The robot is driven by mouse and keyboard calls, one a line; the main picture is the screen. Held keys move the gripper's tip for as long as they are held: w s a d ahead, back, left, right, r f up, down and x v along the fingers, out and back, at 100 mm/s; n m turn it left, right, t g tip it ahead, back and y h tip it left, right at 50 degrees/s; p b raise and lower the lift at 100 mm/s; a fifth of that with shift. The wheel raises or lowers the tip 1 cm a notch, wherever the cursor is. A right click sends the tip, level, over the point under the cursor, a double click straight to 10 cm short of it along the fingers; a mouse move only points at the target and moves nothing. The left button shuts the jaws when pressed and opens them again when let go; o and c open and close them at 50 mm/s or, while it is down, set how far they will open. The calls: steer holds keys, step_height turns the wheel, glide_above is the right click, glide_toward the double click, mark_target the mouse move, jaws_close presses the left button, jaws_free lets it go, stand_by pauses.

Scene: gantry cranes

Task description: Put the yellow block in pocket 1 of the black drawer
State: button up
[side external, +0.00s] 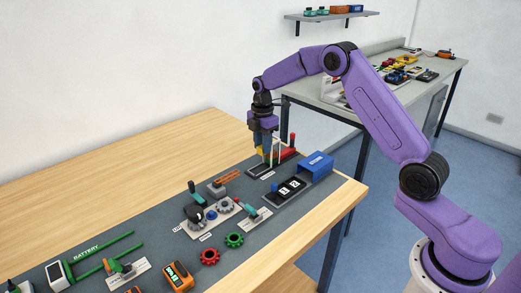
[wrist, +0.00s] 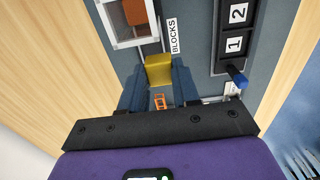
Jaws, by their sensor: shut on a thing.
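The yellow block (wrist: 158,70) is between the two fingers of my gripper (wrist: 158,80) in the wrist view, and my gripper is shut on it. In the side view my gripper (side external: 264,150) points down over the dark BLOCKS stand (side external: 257,172), behind and left of the drawer. Whether the block is clear of the stand I cannot tell. The black drawer (side external: 278,197) is pulled out of its blue housing (side external: 318,164). Its pockets, labelled 1 and 2, look empty in the wrist view, where the drawer (wrist: 217,45) lies to the right of my gripper.
A blue knob (wrist: 238,79) is at the drawer's end near pocket 1. A clear-windowed frame with an orange-red piece (wrist: 135,12) stands beside the BLOCKS label. A grey fixture (side external: 213,215) and red and green gears (side external: 210,256) are nearer the camera. The wooden table behind is bare.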

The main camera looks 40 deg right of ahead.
steer(key=s+a, duration=0.2)
steer(key=s, duration=1)
steer(key=shift+s+a+f, duration=0.1)
steer(key=shift+f, duration=1.25)
steer(key=shift+s+a+f, duration=0.1)
steer(key=shift+f, duration=1.25)
steer(key=shift+f, duration=0.75)
steer(key=o, duration=1)
steer(key=shift+o, duration=0.2)
